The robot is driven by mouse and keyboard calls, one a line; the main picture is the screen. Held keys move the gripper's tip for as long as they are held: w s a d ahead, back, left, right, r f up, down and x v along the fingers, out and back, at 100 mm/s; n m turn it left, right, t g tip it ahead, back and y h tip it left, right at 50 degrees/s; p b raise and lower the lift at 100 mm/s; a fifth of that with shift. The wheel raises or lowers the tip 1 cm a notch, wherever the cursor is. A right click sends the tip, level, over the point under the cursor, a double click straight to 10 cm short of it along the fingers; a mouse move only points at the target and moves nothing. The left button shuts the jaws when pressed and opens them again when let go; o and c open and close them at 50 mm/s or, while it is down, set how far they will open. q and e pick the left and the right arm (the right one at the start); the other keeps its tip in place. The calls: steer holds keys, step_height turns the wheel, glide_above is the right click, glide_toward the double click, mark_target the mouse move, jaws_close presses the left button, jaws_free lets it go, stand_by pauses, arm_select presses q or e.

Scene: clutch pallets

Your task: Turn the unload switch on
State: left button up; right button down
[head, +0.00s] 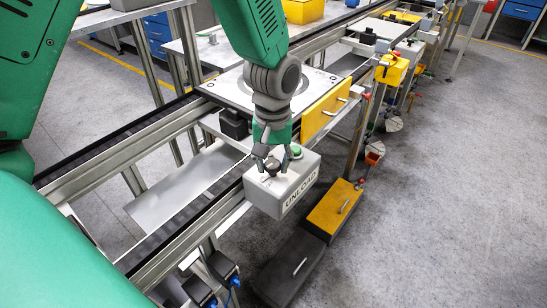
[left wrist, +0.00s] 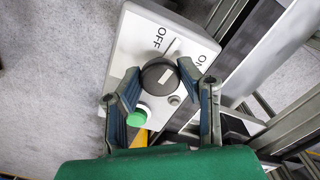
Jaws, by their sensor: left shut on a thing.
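The unload switch box (head: 275,190) is light grey, marked "UNLOAD" on its front side, and sits at the conveyor's edge. In the left wrist view its top face (left wrist: 133,45) carries the words OFF and ON, a round black knob (left wrist: 158,82) and a green button (left wrist: 141,116). The knob has a small pale mark; I cannot tell for sure which word it points at. My left gripper (head: 275,160) reaches down onto the box from above. Its fingers (left wrist: 160,77) are shut on the black knob, one on each side. My right gripper is not in view.
The conveyor rails (head: 160,240) run diagonally behind the box. A plate with a yellow front panel (head: 325,108) lies just behind. A yellow-topped block (head: 334,209) and a dark block (head: 290,270) are low at the right. Grey floor (head: 450,220) is open further right.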

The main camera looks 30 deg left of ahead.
arm_select(q)
steer(key=m+p, duration=0.2)
steer(key=shift+w+r+m+p, duration=0.3)
steer(key=shift+r+m+p, duration=0.05)
steer(key=shift+r+m, duration=0.05)
steer(key=m+p, duration=0.2)
steer(key=shift+m, duration=0.3)
steer(key=m+p, duration=0.1)
steer(key=m, duration=0.1)
steer(key=m+p, duration=0.2)
steer(key=shift+f+m, duration=0.2)
steer(key=shift+m, duration=0.1)
steer(key=shift+w, duration=0.1)
steer(key=o, duration=1.2)
steer(key=shift+c, duration=0.2)
steer(key=shift+f, duration=0.1)
